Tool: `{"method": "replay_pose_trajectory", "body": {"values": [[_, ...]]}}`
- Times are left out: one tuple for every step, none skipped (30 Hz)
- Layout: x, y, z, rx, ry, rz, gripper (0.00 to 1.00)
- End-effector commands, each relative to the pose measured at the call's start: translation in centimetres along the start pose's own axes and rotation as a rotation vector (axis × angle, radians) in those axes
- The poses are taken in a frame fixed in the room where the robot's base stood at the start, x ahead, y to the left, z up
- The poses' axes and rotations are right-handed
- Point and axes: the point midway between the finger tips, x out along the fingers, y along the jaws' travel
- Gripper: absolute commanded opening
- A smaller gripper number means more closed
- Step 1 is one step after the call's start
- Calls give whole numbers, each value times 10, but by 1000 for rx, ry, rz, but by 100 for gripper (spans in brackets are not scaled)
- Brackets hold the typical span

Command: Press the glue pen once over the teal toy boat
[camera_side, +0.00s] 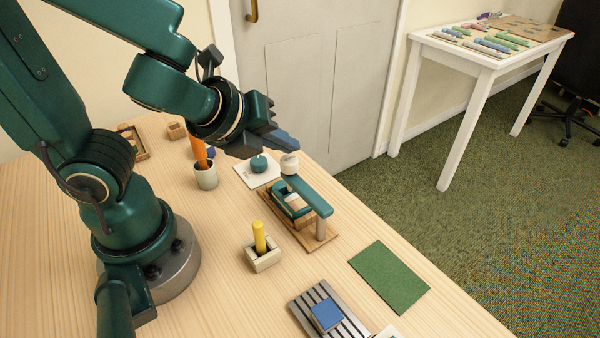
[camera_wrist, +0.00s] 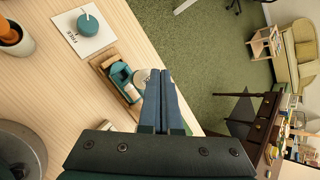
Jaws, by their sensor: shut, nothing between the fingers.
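The teal toy boat (camera_side: 292,203) sits on a wooden base (camera_side: 325,238). It also shows in the wrist view (camera_wrist: 122,77). I cannot tell whether this head is the glue pen. A yellow stick (camera_side: 259,236) stands upright in a small wooden holder (camera_side: 264,260). My gripper (camera_side: 288,141) is shut and empty, raised above the table beyond the pale head. Its blue fingers (camera_wrist: 160,74) lie together in the wrist view.
A teal round object (camera_side: 258,163) sits on a white card (camera_side: 245,174). A cup (camera_side: 206,177) holds an orange item. A green mat (camera_side: 389,277) and a slotted grey rack (camera_side: 304,300) with a blue block (camera_side: 326,314) lie nearer. Bare tabletop lies left of the yellow stick.

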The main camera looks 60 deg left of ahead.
Motion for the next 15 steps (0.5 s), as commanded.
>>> {"method": "replay_pose_trajectory", "body": {"values": [[-2,-1,1,-3,-1,-2,0],[-2,-2,2,-1,0,-3,0],[-3,-2,2,-2,1,-3,0],[-3,-3,2,0,1,-3,0],[-3,-3,2,1,1,-3,0],[-3,-3,2,1,1,-3,0],[-3,-3,2,2,1,-3,0],[-3,-3,2,2,1,-3,0],[-3,-3,2,2,1,-3,0],[-3,-3,2,2,1,-3,0],[-3,-3,2,2,1,-3,0],[-3,-3,2,1,1,-3,0],[-3,-3,2,1,1,-3,0],[-4,-4,3,-1,0,-3,0],[-5,-4,4,-3,-2,-3,0]]}}
